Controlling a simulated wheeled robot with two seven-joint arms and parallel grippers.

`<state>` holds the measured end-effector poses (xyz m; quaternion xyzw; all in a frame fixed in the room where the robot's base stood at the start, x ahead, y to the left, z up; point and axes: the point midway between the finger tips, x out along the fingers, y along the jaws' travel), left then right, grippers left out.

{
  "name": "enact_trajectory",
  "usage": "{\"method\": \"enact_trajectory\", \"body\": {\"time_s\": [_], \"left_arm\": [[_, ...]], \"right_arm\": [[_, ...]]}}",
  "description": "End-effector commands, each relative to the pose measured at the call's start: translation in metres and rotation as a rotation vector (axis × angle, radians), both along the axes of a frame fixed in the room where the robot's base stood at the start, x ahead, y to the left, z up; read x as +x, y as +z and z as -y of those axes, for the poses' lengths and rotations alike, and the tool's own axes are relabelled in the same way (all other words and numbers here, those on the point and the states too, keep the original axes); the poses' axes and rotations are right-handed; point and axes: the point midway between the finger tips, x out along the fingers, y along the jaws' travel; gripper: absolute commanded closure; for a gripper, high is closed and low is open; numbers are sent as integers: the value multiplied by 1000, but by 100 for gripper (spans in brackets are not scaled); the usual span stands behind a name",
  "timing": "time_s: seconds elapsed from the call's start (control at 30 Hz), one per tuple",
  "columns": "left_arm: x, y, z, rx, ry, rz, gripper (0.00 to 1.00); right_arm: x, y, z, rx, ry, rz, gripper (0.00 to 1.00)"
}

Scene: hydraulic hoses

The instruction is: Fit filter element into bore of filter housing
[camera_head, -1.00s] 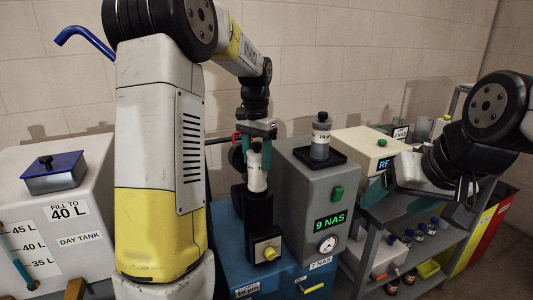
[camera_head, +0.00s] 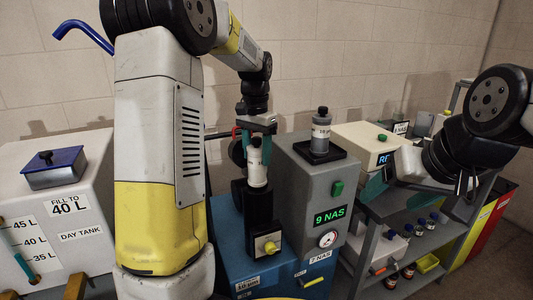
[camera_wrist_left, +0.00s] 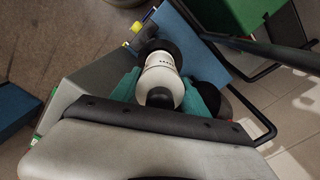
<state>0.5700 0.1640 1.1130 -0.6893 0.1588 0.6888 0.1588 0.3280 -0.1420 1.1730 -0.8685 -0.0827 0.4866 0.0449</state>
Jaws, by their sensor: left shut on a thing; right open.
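The filter element is a white cylinder with dark print and a black cap (camera_head: 257,168). My left gripper (camera_head: 257,148) is shut on its upper part and holds it upright. The black filter housing (camera_head: 261,212) stands directly below, with a yellow knob at its front. The element's lower end meets the housing's top; I cannot tell how far it is inside the bore. In the left wrist view the white element (camera_wrist_left: 160,76) lies between the green fingers, with the black housing rim (camera_wrist_left: 157,47) around its far end. My right gripper (camera_head: 415,200) is open and empty at the right.
The housing stands on a blue unit (camera_head: 228,230). Beside it, a grey box (camera_head: 290,175) with a "9 NAS" display carries a dark-capped container (camera_head: 320,137) on a black tray. A shelf cart (camera_head: 400,255) with small bottles stands at right. A day tank (camera_head: 85,215) is at left.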

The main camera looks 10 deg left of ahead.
Motion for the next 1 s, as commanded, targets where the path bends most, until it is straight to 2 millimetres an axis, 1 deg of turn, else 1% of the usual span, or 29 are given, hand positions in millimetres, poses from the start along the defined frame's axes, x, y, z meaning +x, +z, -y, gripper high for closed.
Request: {"method": "enact_trajectory", "body": {"time_s": [0.53, 1.0], "left_arm": [[0, 0, 0, 0, 0, 0, 100], [0, -12, 0, 0, 0, -1, 100]], "right_arm": [[0, 0, 0, 0, 0, 0, 26], [0, 0, 0, 0, 0, 0, 26]]}}
